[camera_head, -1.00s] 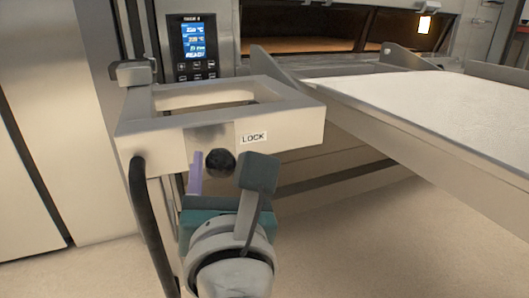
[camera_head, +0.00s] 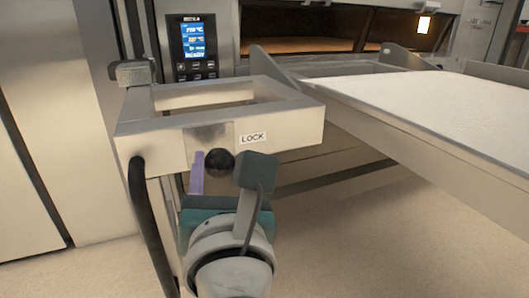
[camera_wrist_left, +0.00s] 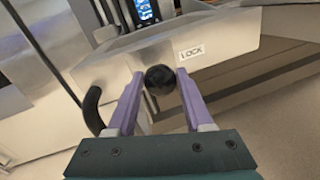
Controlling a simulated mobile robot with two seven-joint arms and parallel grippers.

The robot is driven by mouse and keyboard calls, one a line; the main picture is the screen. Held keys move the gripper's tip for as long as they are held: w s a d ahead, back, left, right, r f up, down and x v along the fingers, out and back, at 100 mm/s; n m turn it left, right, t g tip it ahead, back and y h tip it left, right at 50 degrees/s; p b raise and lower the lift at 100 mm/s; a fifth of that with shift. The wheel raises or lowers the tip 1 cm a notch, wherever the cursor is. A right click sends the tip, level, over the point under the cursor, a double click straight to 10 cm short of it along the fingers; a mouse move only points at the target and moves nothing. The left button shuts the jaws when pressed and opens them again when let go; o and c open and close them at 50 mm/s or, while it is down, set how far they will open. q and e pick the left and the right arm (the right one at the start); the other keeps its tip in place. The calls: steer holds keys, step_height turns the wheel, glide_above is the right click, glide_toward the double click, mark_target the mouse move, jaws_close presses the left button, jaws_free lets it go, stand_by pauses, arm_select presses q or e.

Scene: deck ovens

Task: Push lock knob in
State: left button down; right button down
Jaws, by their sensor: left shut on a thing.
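The lock knob (camera_head: 219,163) is a black ball on the front face of a metal frame (camera_head: 290,127), just left of the "LOCK" label (camera_head: 253,138). In the left wrist view the knob (camera_wrist_left: 160,80) sits between the tips of the two purple fingers of my left gripper (camera_wrist_left: 161,84), which is shut on it. In the head view my left gripper (camera_head: 222,172) comes up from below; one purple finger shows left of the knob, and the other is hidden behind a dark teal part of my gripper. My right gripper is not in view.
A black curved handle (camera_head: 147,215) hangs at the frame's left front. An oven control panel (camera_head: 192,48) stands behind. A pale loading board (camera_head: 430,105) extends to the right, before the lit oven opening (camera_head: 310,30). Floor is open at lower right.

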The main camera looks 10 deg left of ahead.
arm_select(q)
steer(key=shift+w+a+f+b, duration=0.2)
steer(key=shift+w+a+b, duration=0.15)
steer(key=shift+w+a, duration=0.3)
steer(key=shift+w, duration=0.35)
steer(key=shift+s, duration=0.1)
steer(key=c, duration=0.8)
jaws_free()
steer(key=o, duration=0.5)
steer(key=shift+w+a+r, duration=0.15)
steer(key=shift+w, duration=0.05)
steer(key=shift+s, duration=0.1)
steer(key=p+v, duration=0.2)
steer(key=v, duration=0.8)
